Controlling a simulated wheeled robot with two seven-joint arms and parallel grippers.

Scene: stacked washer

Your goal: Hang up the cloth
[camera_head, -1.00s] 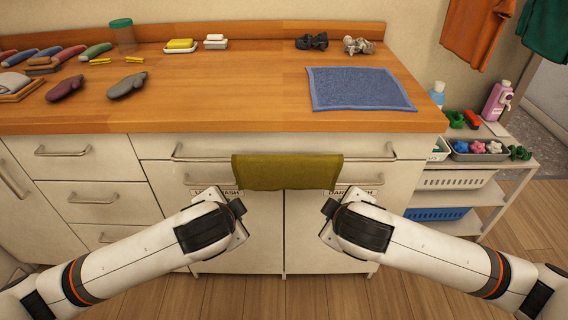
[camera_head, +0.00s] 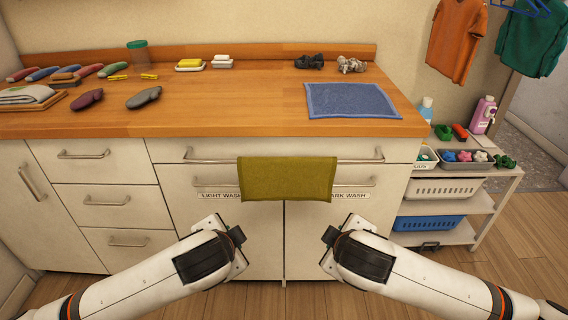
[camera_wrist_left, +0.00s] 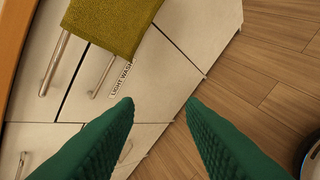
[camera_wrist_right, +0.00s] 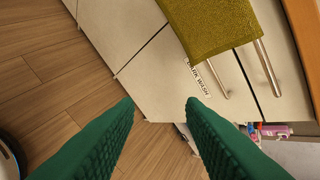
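An olive-green cloth (camera_head: 287,180) hangs over the long drawer handle at the middle of the cabinet front. It also shows in the left wrist view (camera_wrist_left: 112,22) and the right wrist view (camera_wrist_right: 212,25). A blue cloth (camera_head: 350,100) lies flat on the right part of the wooden counter. My left gripper (camera_wrist_left: 160,103) is open and empty, in front of the cabinet, below and left of the olive cloth. My right gripper (camera_wrist_right: 160,103) is open and empty, below and right of it. Neither touches a cloth.
The wooden counter (camera_head: 230,105) has a clear middle. Dark mitt-like items (camera_head: 88,98), a yellow soap (camera_head: 190,63) and a green-lidded jar (camera_head: 138,55) sit on it. A white shelf cart (camera_head: 470,195) stands right. An orange shirt (camera_head: 457,40) and a green shirt (camera_head: 532,42) hang top right.

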